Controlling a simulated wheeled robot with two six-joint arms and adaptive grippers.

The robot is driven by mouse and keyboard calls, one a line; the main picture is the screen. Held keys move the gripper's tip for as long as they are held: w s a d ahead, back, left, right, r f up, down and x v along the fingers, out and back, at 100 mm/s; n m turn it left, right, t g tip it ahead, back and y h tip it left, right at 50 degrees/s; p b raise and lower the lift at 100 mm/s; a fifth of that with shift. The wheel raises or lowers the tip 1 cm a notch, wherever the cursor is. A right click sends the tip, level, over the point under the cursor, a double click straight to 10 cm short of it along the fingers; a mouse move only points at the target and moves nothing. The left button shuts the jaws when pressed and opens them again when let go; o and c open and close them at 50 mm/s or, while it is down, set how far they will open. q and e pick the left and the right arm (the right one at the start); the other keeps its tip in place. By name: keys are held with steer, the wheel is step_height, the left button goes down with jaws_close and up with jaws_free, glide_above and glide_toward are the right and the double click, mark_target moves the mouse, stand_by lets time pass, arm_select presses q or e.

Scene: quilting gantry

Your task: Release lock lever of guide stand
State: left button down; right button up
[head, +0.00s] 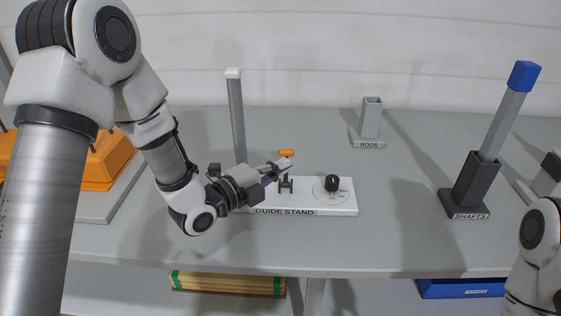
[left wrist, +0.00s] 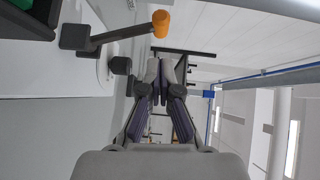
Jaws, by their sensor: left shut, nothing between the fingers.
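The guide stand (head: 345,205) is a white labelled base on the grey table, with a black knob (head: 332,183) on a round dial and a small dark bracket (head: 286,186). The lock lever's orange tip (head: 286,153) shows just beyond my left gripper (head: 285,168). In the left wrist view the lever is a dark arm with an orange end (left wrist: 161,23), left of and above my shut, empty left fingers (left wrist: 160,68). The fingers look close to the lever but apart from it. My left gripper hides part of the stand and the lever's arm in the head view.
A tall grey post (head: 237,115) with a white cap rises behind my left gripper. A rods holder (head: 371,120) stands at the back, and a shafts holder (head: 475,185) with a blue-topped shaft at right. The table's front right is clear.

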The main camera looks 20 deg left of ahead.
mark_target(284, 154)
arm_select(q)
steer(key=shift+w+a+f, duration=0.1)
steer(key=shift+w+a, duration=0.3)
steer(key=shift+w, duration=0.2)
steer(key=shift+w+a, duration=0.35)
steer(key=shift+w, duration=0.2)
steer(key=shift+d, duration=0.25)
steer(key=shift+w+a+p, duration=0.1)
steer(key=shift+w+p, duration=0.05)
steer(key=shift+p, duration=0.25)
steer(key=shift+w+a+r+n+g+p, duration=0.1)
steer(key=shift+w+r+n+g+p, duration=0.1)
steer(key=shift+r+n+g+p, duration=0.25)
steer(key=shift+w+a+f+b, duration=0.15)
steer(key=shift+w+f+b, duration=0.25)
steer(key=shift+f+b, duration=0.2)
steer(key=shift+r, duration=0.2)
arm_select(e)
steer(key=shift+s+a+r, duration=0.1)
steer(key=shift+a+r, duration=0.05)
steer(key=shift+r, duration=0.5)
